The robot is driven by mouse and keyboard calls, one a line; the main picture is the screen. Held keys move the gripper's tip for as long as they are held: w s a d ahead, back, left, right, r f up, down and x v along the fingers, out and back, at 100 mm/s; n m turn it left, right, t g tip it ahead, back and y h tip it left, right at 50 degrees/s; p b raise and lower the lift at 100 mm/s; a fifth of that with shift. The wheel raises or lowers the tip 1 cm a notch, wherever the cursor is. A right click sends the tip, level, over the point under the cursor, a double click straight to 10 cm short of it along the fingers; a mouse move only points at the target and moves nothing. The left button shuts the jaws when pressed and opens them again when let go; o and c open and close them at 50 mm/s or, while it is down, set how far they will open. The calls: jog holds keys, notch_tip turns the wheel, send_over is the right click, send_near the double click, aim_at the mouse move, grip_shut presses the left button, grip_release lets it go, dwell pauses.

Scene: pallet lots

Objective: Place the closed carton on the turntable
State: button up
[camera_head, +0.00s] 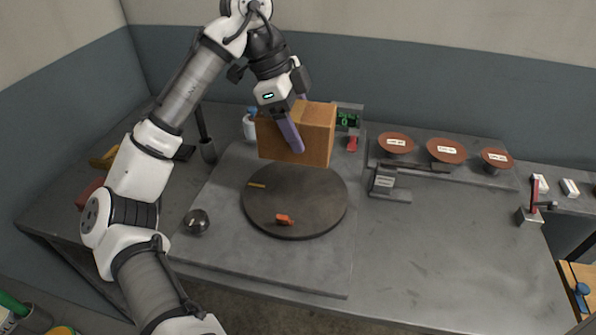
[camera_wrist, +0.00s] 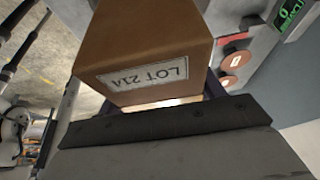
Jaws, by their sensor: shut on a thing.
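The closed carton (camera_head: 318,132) is a brown box held above the far edge of the turntable in the head view. In the wrist view the carton (camera_wrist: 155,45) fills the upper middle and bears a white label reading LOT 21A. My gripper (camera_head: 296,125) is shut on the carton, with a purple finger along its near side. The turntable (camera_head: 300,205) is a dark round disc on a grey slab. The gap between carton and disc is hard to judge.
A metal ball (camera_head: 196,221) sits left of the turntable. A green-lit display (camera_head: 347,119) stands behind the carton. A red-handled device (camera_head: 533,205) is far right. The right front bench is clear.

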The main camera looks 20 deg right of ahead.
aim_at(274, 122)
notch_tip(274, 122, down, 11)
jog(key=shift+f, duration=0.2)
dwell(0.3)
jog(key=shift+f, duration=0.1)
jog(key=o, duration=1.2)
jog(key=v, duration=1.2)
